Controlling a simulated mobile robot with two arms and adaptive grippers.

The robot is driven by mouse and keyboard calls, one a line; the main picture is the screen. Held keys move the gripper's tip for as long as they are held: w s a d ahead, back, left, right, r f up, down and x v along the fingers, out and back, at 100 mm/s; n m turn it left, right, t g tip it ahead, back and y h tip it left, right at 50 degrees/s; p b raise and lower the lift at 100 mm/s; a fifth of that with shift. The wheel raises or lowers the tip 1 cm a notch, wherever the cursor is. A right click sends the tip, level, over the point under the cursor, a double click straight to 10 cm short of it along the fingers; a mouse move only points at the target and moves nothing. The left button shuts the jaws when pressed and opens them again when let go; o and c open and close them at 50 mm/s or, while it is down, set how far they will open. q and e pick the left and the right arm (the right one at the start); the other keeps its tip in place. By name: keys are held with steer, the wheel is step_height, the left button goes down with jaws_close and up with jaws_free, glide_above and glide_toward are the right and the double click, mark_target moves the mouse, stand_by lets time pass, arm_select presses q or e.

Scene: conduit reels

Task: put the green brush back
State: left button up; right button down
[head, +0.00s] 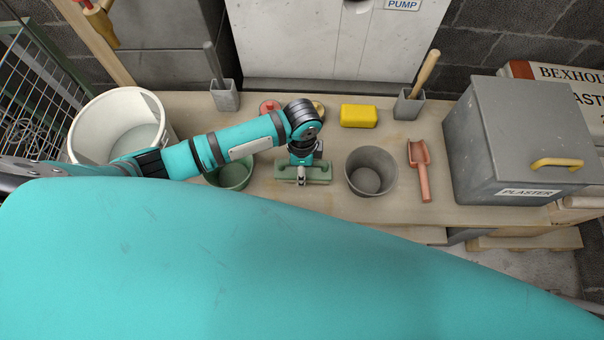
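A pale green brush-like block (319,173), which I take for the green brush, lies crosswise on or just above the wooden bench. My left gripper (301,178) points down over its middle, with one finger in front of it. The far finger is hidden, so I cannot tell whether the gripper is shut on it. Bristles cannot be made out. My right gripper is not in view.
A green bowl (232,177), partly under my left arm, and a grey bucket (371,171) flank the block. Grey holders (226,100) (408,106), a yellow sponge (358,116), a pink scoop (420,172), a white bucket (112,112) and a grey plaster box (520,140) stand around.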

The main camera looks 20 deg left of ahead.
arm_select(q)
step_height(320, 180, down, 3)
steer(key=shift+f, duration=0.45)
steer(key=shift+f, duration=0.1)
steer(key=o, duration=1.1)
steer(key=r, duration=0.8)
steer(key=r+p, duration=0.1)
steer(key=r, duration=0.3)
steer(key=shift+w+a+r, duration=0.1)
steer(key=shift+w+r, duration=0.05)
steer(key=shift+w, duration=0.15)
